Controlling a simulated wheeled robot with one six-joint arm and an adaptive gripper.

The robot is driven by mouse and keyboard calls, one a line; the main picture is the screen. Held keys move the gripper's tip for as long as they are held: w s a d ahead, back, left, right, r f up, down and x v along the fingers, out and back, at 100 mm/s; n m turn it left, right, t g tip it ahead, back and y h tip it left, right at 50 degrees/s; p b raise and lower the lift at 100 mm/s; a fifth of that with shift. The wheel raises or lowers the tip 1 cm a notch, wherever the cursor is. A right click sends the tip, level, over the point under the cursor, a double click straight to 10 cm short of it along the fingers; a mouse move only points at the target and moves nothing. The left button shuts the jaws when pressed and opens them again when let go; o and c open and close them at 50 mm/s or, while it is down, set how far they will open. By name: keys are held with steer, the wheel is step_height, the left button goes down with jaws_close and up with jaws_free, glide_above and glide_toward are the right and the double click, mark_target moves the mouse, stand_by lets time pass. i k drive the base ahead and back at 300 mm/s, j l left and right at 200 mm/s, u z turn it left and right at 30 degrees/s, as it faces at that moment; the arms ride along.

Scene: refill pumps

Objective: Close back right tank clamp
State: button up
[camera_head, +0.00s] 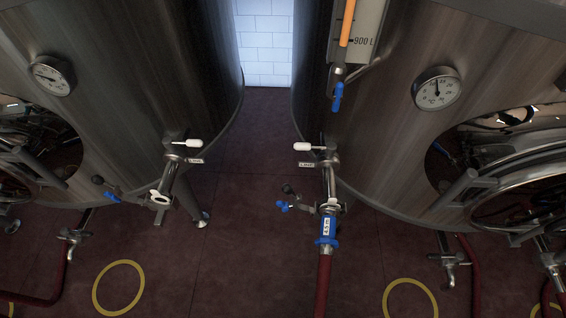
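The right steel tank (400,130) has an outlet pipe with a white-handled valve (328,160) that runs down to a hose joint. A metal clamp (330,208) appears at that joint, just above a blue hose collar (327,230) with a white label. A red hose (323,285) hangs from the collar. The clamp is small, and I cannot tell whether it is open or shut. A small side valve with a blue handle (283,206) sits left of the joint. My gripper is not in view.
The left tank (130,90) has a similar outlet valve (171,172) with no hose on its end. Other pipes and red hoses (474,270) are at both sides. Yellow rings (118,287) mark the dark red floor (240,240), which is clear between the tanks.

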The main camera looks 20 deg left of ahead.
mark_target(288, 189)
steer(key=j, duration=0.7)
steer(key=k+j, duration=0.1)
steer(key=j, duration=0.65)
